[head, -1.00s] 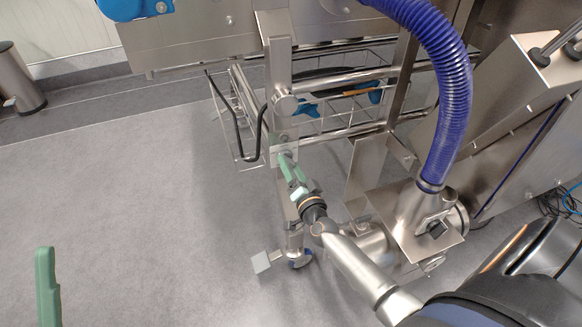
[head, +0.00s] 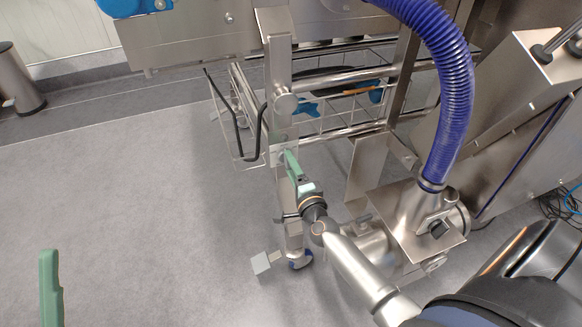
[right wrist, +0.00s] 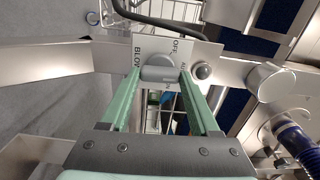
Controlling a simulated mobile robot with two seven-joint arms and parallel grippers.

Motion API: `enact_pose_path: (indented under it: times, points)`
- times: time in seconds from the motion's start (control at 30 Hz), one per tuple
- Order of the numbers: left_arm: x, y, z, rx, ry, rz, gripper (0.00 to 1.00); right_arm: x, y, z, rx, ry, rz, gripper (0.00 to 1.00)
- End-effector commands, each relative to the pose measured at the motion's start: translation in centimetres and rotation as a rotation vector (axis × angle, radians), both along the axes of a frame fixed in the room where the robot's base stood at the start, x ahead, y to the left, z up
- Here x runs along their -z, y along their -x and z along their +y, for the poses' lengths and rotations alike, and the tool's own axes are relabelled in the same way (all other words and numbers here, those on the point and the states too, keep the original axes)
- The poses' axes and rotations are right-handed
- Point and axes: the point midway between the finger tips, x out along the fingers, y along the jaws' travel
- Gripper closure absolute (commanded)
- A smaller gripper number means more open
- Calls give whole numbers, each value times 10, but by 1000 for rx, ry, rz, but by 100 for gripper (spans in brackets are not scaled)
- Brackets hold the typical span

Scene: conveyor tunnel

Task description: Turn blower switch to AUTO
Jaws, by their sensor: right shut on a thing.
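The blower switch is a grey knob (right wrist: 158,70) on a pale plate (right wrist: 152,47) in the right wrist view. The plate reads "BLOW" at the left, partly covered, and "OFF" at the upper right; other lettering beside the knob is partly hidden by a finger. My right gripper (right wrist: 156,78) has its green fingers on either side of the knob and is shut on it. I cannot tell which mark the knob points to. In the head view my right gripper (head: 288,158) is at the plate on the steel post. Only a green finger of my left gripper (head: 50,287) shows at lower left.
A round metal button (right wrist: 202,71) sits right of the knob. A wire basket (head: 335,117) hangs behind the post (head: 277,50). A blue hose (head: 450,90) runs down to a steel housing (head: 415,215) at right.

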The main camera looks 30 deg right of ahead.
Motion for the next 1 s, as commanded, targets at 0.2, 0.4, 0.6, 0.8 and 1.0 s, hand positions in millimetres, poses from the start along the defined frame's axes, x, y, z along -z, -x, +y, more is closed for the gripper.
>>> enact_pose_path:
  times: [0.2, 0.4, 0.6, 0.8, 1.0]
  points:
    - [0, 0, 0, -3, 4, 1, 18, 1, 0, 0, -1, -28, -6, 93]
    - [0, 0, 0, -3, 5, 1, 18, 1, 0, 0, -1, -31, -6, 93]
    - [0, 0, 0, -3, 6, 1, 18, 1, 0, 0, -1, -30, -6, 34]
    - [0, 0, 0, -3, 6, 1, 18, 0, 0, 0, -1, -30, -6, 12]
    - [0, 0, 0, -3, 6, 1, 18, 0, 0, 0, 0, -30, -6, 7]
